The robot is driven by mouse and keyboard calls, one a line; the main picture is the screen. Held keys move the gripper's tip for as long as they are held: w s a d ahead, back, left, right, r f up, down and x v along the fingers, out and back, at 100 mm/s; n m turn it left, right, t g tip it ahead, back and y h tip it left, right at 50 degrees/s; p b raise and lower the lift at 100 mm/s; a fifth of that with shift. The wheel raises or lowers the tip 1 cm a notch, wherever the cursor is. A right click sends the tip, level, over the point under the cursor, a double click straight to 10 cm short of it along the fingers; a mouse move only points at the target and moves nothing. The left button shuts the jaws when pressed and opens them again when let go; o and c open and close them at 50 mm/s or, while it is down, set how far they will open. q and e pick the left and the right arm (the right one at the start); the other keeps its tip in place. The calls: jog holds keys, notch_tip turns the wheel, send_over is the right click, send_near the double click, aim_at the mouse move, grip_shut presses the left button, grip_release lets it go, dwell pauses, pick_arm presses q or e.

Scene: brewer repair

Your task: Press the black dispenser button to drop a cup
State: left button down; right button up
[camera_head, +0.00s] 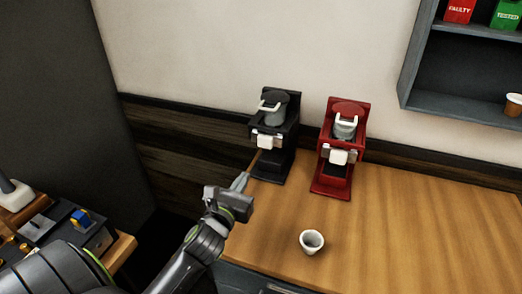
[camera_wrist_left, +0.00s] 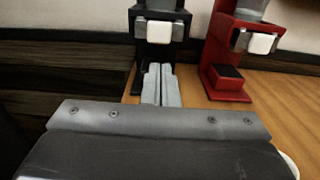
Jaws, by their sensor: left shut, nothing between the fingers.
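The black dispenser (camera_head: 283,160) stands at the back left of the wooden counter, with a white button (camera_head: 267,142) on its front. The dispenser (camera_wrist_left: 178,53) and its white button (camera_wrist_left: 159,32) also show in the left wrist view. My left gripper (camera_head: 243,178) is shut and empty, in front of and below the button. In the left wrist view its closed fingers (camera_wrist_left: 160,82) point at the lower part of the dispenser; I cannot tell whether they touch it. A white cup (camera_head: 311,242) stands upright near the counter's front. My right gripper is not in view.
A red dispenser (camera_head: 332,182) stands just right of the black one. A wall shelf (camera_head: 414,62) with red and green boxes hangs at upper right. The counter's right side (camera_head: 430,230) is clear. Another surface with small items is at lower left.

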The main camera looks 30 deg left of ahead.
aim_at(265, 143)
pick_arm(q)
jog(key=shift+w, duration=0.1)
jog(key=p+x, duration=0.2)
jog(key=x, duration=1)
jog(key=shift+w+a, duration=0.15)
jog(key=shift+w, duration=0.15)
jog(key=shift+w+a, duration=0.15)
jog(key=shift+w, duration=0.4)
jog(key=shift+p+x, duration=0.35)
jog(key=shift+x, duration=1.55)
jog(key=shift+r, duration=0.15)
